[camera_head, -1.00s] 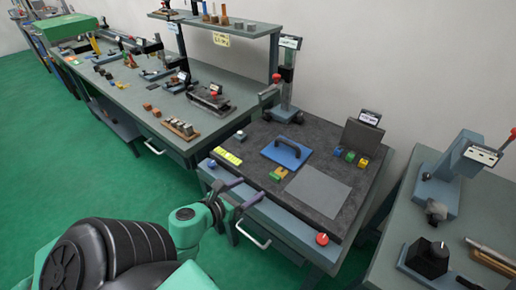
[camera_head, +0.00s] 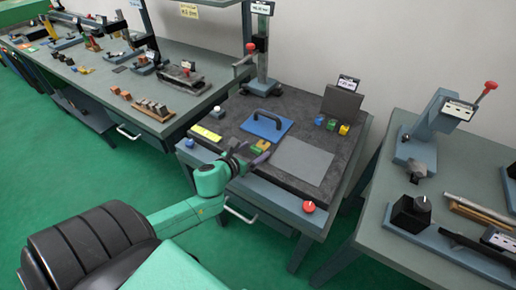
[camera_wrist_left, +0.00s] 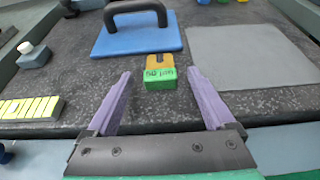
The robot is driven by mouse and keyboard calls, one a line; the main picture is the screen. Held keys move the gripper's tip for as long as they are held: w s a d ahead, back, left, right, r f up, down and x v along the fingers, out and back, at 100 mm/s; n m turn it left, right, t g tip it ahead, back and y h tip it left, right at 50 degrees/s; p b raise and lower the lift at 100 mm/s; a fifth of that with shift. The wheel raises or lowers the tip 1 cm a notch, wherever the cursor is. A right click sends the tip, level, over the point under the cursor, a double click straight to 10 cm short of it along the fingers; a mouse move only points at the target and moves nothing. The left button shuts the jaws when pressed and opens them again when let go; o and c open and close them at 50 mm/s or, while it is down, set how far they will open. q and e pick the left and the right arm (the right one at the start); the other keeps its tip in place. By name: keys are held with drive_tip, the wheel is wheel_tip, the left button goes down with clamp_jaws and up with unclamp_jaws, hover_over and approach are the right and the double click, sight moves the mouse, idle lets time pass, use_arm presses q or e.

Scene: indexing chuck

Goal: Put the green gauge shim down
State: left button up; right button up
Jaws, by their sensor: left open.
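The green gauge shim (camera_wrist_left: 160,82) lies on the dark stone plate (camera_wrist_left: 80,122), with marks on its face that I cannot read surely. An orange-yellow block (camera_wrist_left: 160,61) sits right behind it; I cannot tell whether they touch. In the head view this pair shows small, and the green shim (camera_head: 254,150) is partly hard to separate from it. My left gripper (camera_wrist_left: 160,73) is open, its purple fingers on either side of the shim with gaps at both sides. In the head view the left gripper (camera_head: 262,153) is at the plate's front edge. My right gripper is out of view.
A blue plate with a dark handle (camera_head: 266,125) lies behind the shim. A grey mat (camera_head: 302,160) is to the right. Several small coloured blocks (camera_head: 331,124) stand by a display. A yellow strip (camera_head: 205,133) lies left, and a red knob (camera_head: 309,206) is at the front.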

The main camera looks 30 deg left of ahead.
use_arm(q)
drive_tip(key=shift+w+f, duration=0.2)
drive_tip(key=shift+w, duration=0.2)
drive_tip(key=shift+s+r, duration=0.1)
drive_tip(key=c, duration=0.4)
clamp_jaws()
wheel_tip(320, 180, up, 20)
drive_tip(key=p, duration=0.5)
drive_tip(key=shift+p, duration=0.3)
